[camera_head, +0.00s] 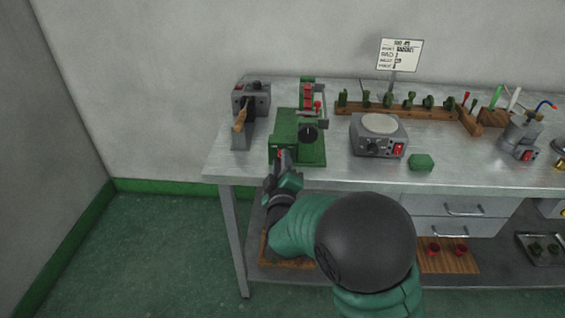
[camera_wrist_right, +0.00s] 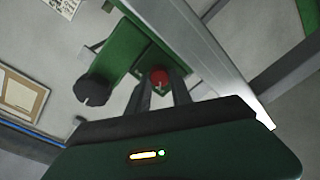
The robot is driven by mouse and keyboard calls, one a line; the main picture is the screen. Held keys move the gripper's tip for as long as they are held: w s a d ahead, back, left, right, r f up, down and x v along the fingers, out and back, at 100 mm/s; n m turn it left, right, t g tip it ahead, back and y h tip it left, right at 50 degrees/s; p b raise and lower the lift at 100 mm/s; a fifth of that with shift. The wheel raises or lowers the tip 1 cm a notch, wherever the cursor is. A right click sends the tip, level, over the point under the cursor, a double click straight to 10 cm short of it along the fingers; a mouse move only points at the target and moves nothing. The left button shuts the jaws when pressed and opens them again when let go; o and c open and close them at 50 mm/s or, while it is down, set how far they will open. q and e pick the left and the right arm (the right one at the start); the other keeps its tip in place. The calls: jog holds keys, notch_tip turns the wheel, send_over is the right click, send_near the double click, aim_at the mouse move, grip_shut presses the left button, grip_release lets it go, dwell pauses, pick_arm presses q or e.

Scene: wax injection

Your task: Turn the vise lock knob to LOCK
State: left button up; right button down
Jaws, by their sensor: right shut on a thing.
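A green vise-like machine (camera_head: 292,125) stands near the left end of the metal bench. It has a black round knob (camera_head: 308,133) on its face, which also shows in the wrist view (camera_wrist_right: 94,90). A small red knob (camera_wrist_right: 158,76) sits low on the machine, at the bench's front edge. My right gripper (camera_head: 282,158) reaches up from below to this front corner. Its two fingers (camera_wrist_right: 160,92) are shut on the red knob and partly hide it. I cannot read any LOCK marking. My left gripper is out of view.
A grey device with a wooden handle (camera_head: 240,121) stands just left of the machine. Behind is a wooden rack (camera_head: 385,109) with several green pieces. The bench edge runs close to my gripper.

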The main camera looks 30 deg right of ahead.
jog(key=shift+s+d+f, duration=0.1)
jog(key=shift+d+f, duration=0.1)
jog(key=shift+f, duration=0.1)
jog(key=shift+m, duration=0.4)
jog(key=m, duration=0.1)
jog(key=m+b, duration=0.1)
jog(key=shift+d+f+m+b, duration=0.1)
jog(key=shift+f+m+b, duration=0.1)
jog(key=shift+m+b, duration=0.15)
jog(key=m+b, duration=0.1)
jog(key=m, duration=0.1)
jog(key=m+b, duration=0.1)
jog(key=m, duration=0.2)
jog(key=shift+f+m+h+b, duration=0.2)
jog(key=shift+m+h+b, duration=0.15)
jog(key=shift+h, duration=0.05)
jog(key=m+b, duration=0.1)
jog(key=m, duration=0.2)
jog(key=m+b, duration=0.2)
jog(key=shift+a+m, duration=0.2)
jog(key=shift+m, duration=0.2)
jog(key=shift+a+r+m+h+b, duration=0.1)
jog(key=shift+m+h+b, duration=0.2)
jog(key=shift+m+b, duration=1.1)
jog(key=shift+m+p, duration=0.35)
jog(key=shift+m, duration=0.25)
